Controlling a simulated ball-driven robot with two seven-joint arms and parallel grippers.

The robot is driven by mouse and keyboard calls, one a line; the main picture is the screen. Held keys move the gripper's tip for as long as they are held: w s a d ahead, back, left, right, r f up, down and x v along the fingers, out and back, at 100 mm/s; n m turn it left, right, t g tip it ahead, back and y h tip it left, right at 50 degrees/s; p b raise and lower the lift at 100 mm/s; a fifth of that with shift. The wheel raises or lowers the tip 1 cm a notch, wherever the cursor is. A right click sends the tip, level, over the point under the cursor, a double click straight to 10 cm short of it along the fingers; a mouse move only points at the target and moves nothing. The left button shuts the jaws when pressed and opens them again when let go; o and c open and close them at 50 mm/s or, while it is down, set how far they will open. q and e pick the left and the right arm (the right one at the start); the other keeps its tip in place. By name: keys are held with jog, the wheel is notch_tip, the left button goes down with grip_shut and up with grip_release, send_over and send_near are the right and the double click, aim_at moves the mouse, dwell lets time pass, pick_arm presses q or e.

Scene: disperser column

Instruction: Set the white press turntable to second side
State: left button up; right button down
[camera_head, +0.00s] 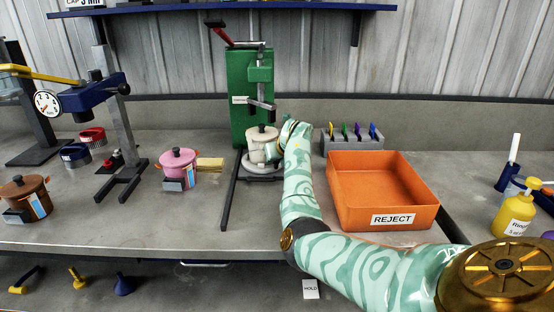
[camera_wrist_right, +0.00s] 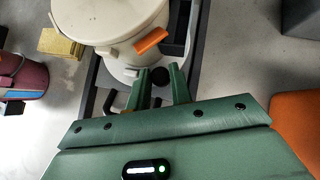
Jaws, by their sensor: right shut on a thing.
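The white press turntable (camera_head: 263,177) is a round disc low in front of the green press (camera_head: 240,95). A cream lidded pot (camera_head: 261,136) stands on it; in the right wrist view the pot (camera_wrist_right: 105,20) has an orange tab on its side. My right gripper (camera_wrist_right: 160,88) is shut on a small black knob (camera_wrist_right: 159,75) at the turntable's near rim. In the head view my right arm hides the gripper's fingers and part of the turntable. My left gripper is not in view.
An orange REJECT bin (camera_head: 381,190) is right of my right arm. A pink pot (camera_head: 177,166) and a yellow block (camera_head: 210,164) are left of the press. A grey rack (camera_head: 352,143) with coloured tabs stands behind the bin. The bench front left of centre is clear.

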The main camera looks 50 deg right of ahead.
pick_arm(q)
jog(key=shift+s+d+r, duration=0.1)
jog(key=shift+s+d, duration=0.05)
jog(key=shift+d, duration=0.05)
pick_arm(e)
jog(key=shift+d+n, duration=0.3)
jog(key=shift+r, duration=0.1)
jog(key=c, duration=1.3)
grip_release()
jog(key=shift+o, duration=0.2)
pick_arm(q)
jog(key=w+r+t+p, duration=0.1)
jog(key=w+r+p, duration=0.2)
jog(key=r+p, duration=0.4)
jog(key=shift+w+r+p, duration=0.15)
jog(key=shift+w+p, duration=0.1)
jog(key=shift+p, duration=0.4)
pick_arm(e)
jog(key=v, duration=1.6)
jog(key=shift+s+d, duration=0.25)
jog(key=shift+s, duration=0.05)
